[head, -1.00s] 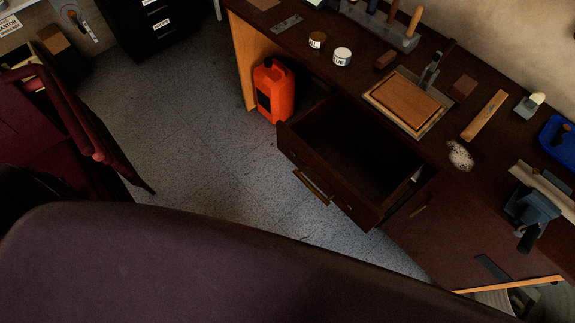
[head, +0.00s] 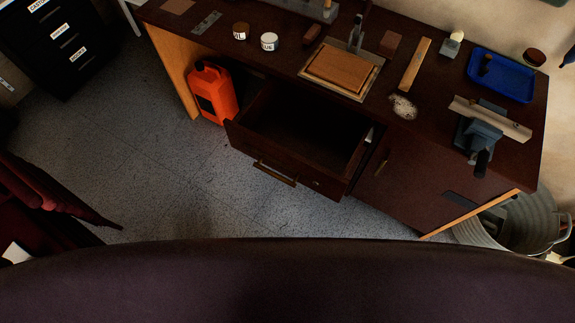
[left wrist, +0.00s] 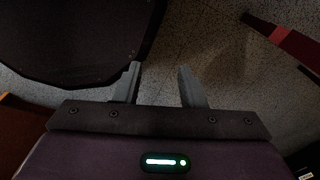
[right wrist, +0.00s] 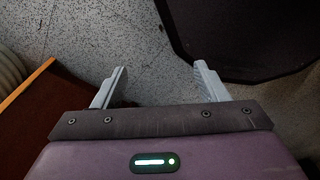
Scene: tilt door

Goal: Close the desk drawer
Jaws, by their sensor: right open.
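The desk drawer (head: 275,158) is pulled out of the dark brown desk (head: 400,155) and its inside looks empty. Its front carries a bar handle (head: 274,174) facing me. My left gripper (left wrist: 158,85) shows in the left wrist view, open and empty above the floor. My right gripper (right wrist: 160,82) shows in the right wrist view, also open and empty above the floor. Neither gripper shows in the head view, and neither touches the drawer.
An orange canister (head: 214,92) stands on the floor left of the drawer. A metal tub (head: 510,222) stands at the desk's right end. A dark red chair (head: 45,205) is at the left. Tools and a blue tray (head: 502,76) lie on the desktop. Floor before the drawer is clear.

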